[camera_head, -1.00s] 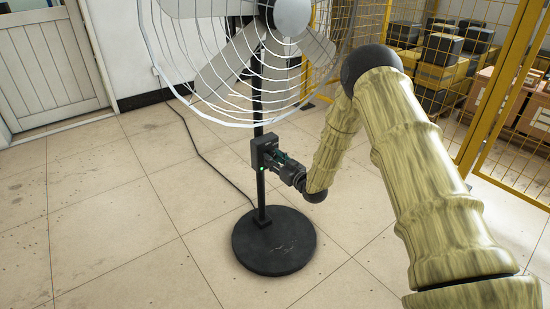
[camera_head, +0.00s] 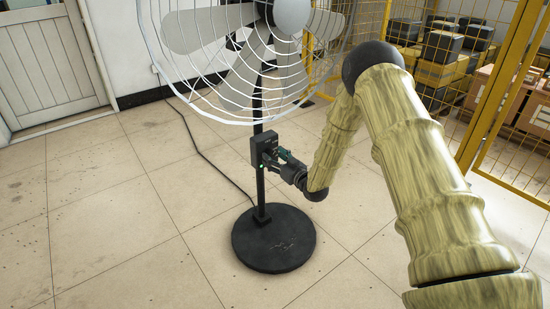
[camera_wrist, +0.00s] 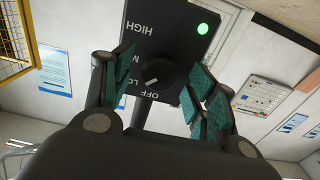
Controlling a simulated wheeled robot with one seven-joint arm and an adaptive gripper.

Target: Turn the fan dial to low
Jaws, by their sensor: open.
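The fan's dark control box (camera_head: 263,146) is on the fan's pole in the head view. In the wrist view the box (camera_wrist: 165,20) appears upside down, with HIGH and OFF readable and the labels between partly covered. The round black dial (camera_wrist: 160,74) has a white mark pointing to the lower left, between OFF and the partly hidden LO label. My gripper (camera_head: 279,161) is at the front of the box. In the wrist view my gripper (camera_wrist: 163,76) is open, its green-padded fingers on either side of the dial. I cannot tell whether they touch it.
A green light (camera_wrist: 203,29) is lit on the box. The fan's wire cage (camera_head: 200,95) is above, and its round base (camera_head: 273,240) is on the tiled floor. A yellow mesh fence (camera_head: 440,60) stands at the right. A cable (camera_head: 205,155) runs behind the pole.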

